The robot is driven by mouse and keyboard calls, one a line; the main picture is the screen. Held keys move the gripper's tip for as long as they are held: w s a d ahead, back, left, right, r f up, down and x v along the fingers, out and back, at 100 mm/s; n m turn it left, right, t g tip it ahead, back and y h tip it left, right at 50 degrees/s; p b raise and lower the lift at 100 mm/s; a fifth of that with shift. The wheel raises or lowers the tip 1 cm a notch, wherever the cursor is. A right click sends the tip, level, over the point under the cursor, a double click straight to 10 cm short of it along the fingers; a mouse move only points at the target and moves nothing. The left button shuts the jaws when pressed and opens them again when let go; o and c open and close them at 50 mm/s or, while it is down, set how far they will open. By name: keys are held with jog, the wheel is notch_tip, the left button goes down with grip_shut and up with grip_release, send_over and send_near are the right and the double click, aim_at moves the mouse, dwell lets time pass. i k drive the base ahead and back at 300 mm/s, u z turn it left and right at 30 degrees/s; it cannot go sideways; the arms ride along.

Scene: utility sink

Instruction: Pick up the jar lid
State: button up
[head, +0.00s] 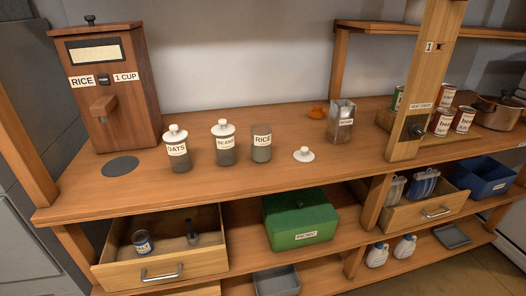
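The jar lid (304,155) is a small white disc with a knob on top. It lies knob up on the wooden counter (240,190), to the right of the jars. The rice jar (262,144) stands just left of it and has no lid on. The beans jar (224,143) and the oats jar (177,148) stand further left, each with a white knobbed lid on. My gripper is not in this view.
A wooden rice dispenser (107,88) stands at the back left, near a dark round pad (120,166). A metal container (341,121) and an orange object (317,112) are behind the lid. A wooden post (423,90) rises at right. The counter before the lid is clear.

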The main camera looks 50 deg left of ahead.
aim_at(304, 156)
jog(key=u, duration=0.85)
jog(key=i, duration=0.75)
jog(key=u, duration=0.9)
jog(key=i, duration=0.55)
jog(key=z, duration=0.05)
